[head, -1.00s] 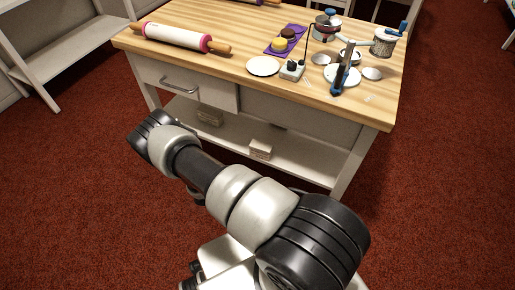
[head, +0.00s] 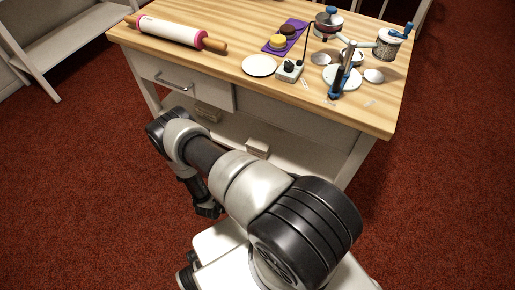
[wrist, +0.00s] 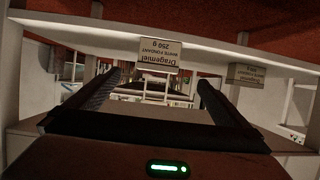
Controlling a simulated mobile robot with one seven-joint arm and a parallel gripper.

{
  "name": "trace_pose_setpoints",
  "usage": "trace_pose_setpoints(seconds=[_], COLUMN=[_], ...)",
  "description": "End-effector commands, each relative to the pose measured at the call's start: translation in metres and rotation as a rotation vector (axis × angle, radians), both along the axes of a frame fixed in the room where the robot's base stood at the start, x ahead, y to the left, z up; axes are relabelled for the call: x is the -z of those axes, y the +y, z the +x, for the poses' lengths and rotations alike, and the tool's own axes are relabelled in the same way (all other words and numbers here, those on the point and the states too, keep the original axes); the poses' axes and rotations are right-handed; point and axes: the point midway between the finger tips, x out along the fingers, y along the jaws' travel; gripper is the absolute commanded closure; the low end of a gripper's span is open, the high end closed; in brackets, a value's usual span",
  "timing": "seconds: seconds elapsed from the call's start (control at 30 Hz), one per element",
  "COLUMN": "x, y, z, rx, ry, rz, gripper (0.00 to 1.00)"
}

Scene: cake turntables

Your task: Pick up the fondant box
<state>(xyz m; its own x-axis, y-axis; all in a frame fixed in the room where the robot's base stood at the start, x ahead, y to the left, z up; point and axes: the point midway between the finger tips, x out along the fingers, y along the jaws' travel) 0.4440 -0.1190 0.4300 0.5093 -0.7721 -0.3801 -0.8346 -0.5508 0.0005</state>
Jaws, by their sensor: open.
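The white fondant box (wrist: 158,53), labelled "Dragemiel White Fondant 250 g", appears upside down in the wrist view, ahead of my gripper (wrist: 158,80) and between the lines of its fingers. The fingers are open and apart, with nothing held between them. In the head view, a small pale box (head: 257,148) sits on the table's lower shelf, partly hidden by my arm. My gripper (head: 207,210) hangs low in front of the shelf there; its fingertips are not clear.
A second, similar box (wrist: 246,76) stands in shade beside the first; the head view shows it on the shelf (head: 208,112). The wooden tabletop (head: 220,20) overhangs the shelf. A rolling pin (head: 170,32), a white plate (head: 259,65) and tools lie on top. Red carpet (head: 80,190) is clear at left.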

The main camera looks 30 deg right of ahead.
Motion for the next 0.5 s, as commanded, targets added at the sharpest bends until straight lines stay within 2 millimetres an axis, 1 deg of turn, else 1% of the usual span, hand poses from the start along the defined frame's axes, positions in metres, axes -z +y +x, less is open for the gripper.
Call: trace_pose_setpoints(seconds=[0.03, 0.3, 0.4, 0.5], x=[0.007, 0.03, 0.037, 0.04], y=[-0.01, -0.055, -0.068, -0.077], z=[0.005, 0.036, 0.045, 0.051], rx=[0.003, -0.001, -0.001, -0.002], ry=[-0.002, -0.001, -0.001, 0.0], rz=[-0.001, 0.001, 0.001, 0.002], gripper=[0.0, 0.0, 0.0, 0.0])
